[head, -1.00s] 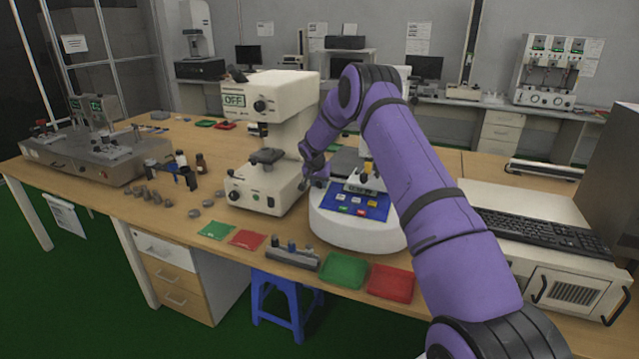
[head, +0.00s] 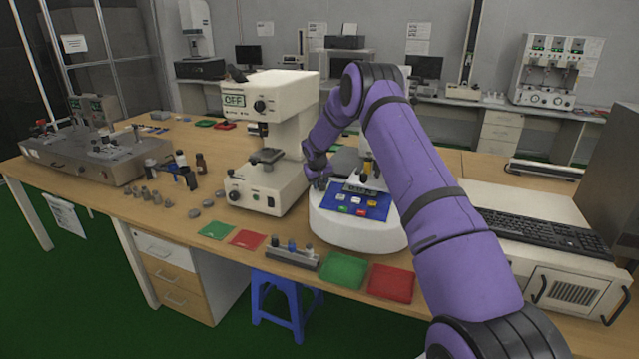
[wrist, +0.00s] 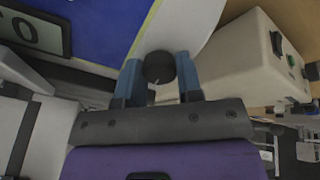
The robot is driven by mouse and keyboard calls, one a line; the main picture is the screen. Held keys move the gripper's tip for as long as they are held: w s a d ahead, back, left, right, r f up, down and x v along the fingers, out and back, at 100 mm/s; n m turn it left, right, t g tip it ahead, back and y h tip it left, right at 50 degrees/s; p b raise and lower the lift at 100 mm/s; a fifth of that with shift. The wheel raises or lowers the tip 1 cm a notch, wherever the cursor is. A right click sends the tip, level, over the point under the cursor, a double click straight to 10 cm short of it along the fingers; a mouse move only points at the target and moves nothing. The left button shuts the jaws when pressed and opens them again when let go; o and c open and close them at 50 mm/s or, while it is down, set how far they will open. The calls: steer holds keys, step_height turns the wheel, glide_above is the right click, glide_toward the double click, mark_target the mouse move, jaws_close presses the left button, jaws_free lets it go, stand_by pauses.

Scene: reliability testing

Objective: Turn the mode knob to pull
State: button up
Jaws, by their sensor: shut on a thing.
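A white, rounded machine (head: 350,238) with a blue button panel (head: 342,201) and a small display (head: 360,189) stands on the table. In the wrist view a small round black knob (wrist: 158,65) sits at the edge of the white casing, beside the blue panel (wrist: 100,22). My gripper (wrist: 160,74) has its two blue fingers on either side of the knob, shut on it. In the head view my gripper (head: 320,182) is at the machine's left side, and the knob is hidden there. I cannot read any mode marks around the knob.
A cream instrument (head: 275,95) marked OFF stands close on the left. Green (head: 344,270) and red (head: 391,282) trays and a small grey rack (head: 292,258) lie along the front edge. A keyboard (head: 550,238) is on the right. Small grey parts (head: 150,197) lie on the left.

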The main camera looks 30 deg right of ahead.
steer(key=shift+n, duration=2.3)
steer(key=o, duration=0.9)
steer(key=v, duration=1)
steer(key=shift+s+r, duration=0.1)
steer(key=shift+r, duration=0.35)
